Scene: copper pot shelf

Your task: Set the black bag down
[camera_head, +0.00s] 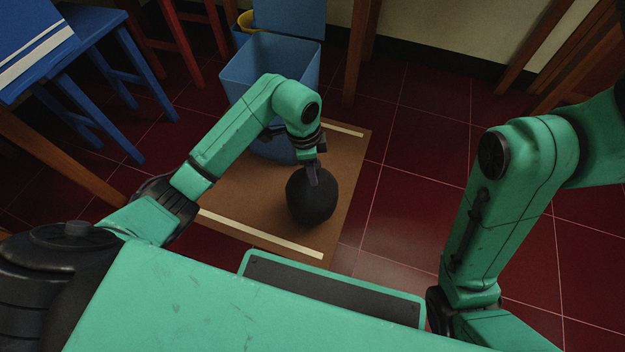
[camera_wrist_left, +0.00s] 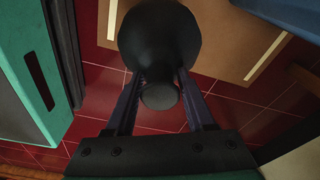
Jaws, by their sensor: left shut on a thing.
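The black bag (camera_head: 311,200) is a dark rounded bundle with a narrow neck. It shows over the brown mat (camera_head: 240,205) in the head view; whether its underside touches the mat I cannot tell. My left gripper (camera_head: 314,172) points down at the top of the bag. In the left wrist view, the two fingers of my left gripper (camera_wrist_left: 160,88) are shut on the neck of the bag (camera_wrist_left: 160,35), with its round knob end toward the camera. My right arm is at the right of the head view, but its gripper is out of view.
A blue bin (camera_head: 262,68) stands on the far part of the mat, behind my left arm. A blue chair or stool (camera_head: 85,55) is at the left. Wooden legs (camera_head: 356,50) stand behind. Red tiled floor (camera_head: 400,190) is clear to the right of the mat.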

